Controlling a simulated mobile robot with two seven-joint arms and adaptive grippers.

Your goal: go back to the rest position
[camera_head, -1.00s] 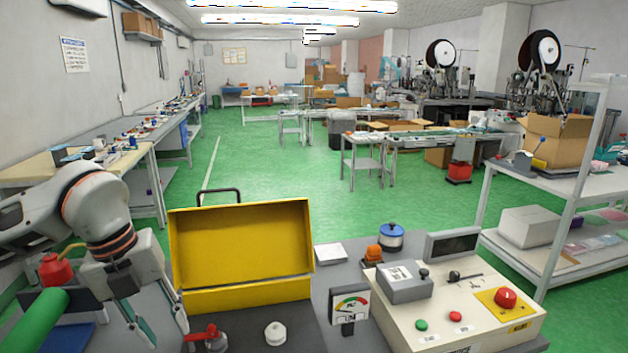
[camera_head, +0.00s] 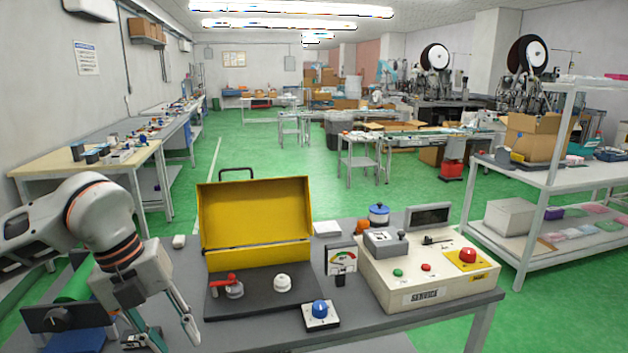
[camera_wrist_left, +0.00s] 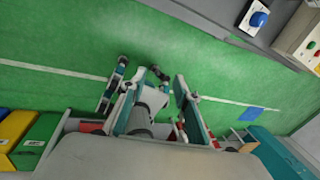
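My left gripper (camera_head: 172,338) hangs at the lower left of the head view, fingers pointing down and spread apart. In the left wrist view its two fingers (camera_wrist_left: 150,78) are apart with nothing between them, with green floor behind. It is left of the grey workbench's black pad with the yellow open case (camera_head: 255,215). My right arm and gripper do not show.
The grey workbench (camera_head: 420,325) carries a cream control box (camera_head: 425,280), a gauge (camera_head: 342,260), a red valve handle (camera_head: 226,282) and a blue button (camera_head: 320,309). A white shelf (camera_head: 540,180) stands right. Open green floor (camera_head: 270,150) lies beyond.

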